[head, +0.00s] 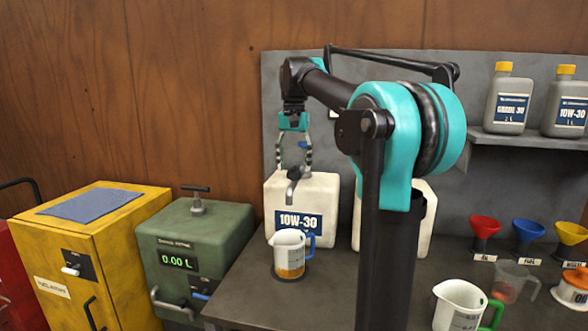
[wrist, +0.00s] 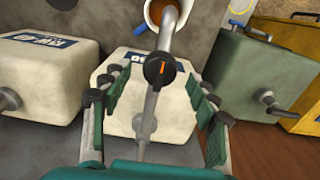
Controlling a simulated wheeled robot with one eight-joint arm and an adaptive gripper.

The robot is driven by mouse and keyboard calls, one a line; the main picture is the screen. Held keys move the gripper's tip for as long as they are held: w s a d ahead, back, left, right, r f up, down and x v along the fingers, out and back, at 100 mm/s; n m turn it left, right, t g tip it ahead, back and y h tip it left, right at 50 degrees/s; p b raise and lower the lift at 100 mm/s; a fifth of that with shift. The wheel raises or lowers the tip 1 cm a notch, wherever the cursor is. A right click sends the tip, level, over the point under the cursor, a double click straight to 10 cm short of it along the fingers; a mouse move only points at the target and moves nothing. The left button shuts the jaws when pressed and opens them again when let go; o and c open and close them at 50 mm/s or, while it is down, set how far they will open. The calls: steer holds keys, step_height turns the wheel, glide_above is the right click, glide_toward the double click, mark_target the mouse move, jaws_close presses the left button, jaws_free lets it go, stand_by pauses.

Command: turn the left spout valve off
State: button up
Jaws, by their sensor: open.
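The left white container (head: 303,210), labelled 10W-30, stands on the bench with a grey spout (head: 292,187) at its upper front. Its spout valve shows in the wrist view as a black round knob (wrist: 159,70) with an orange mark roughly in line with the spout. A measuring jug (head: 289,243) with a blue handle and some amber liquid stands under the spout. My gripper (head: 293,163) is open above the spout. In the wrist view its fingers (wrist: 155,82) stand on either side of the knob, apart from it. I cannot tell whether oil is flowing.
A second white container (head: 424,222) stands to the right, partly behind my arm. A green box (head: 195,235) with a 0.00 L display and a yellow cabinet (head: 98,225) stand left. A white jug (head: 457,305) and coloured funnels (head: 528,232) are at the right.

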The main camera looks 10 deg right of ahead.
steer(key=shift+f, duration=0.85)
steer(key=shift+c, duration=0.2)
steer(key=c, duration=1.2)
steer(key=shift+o, duration=0.2)
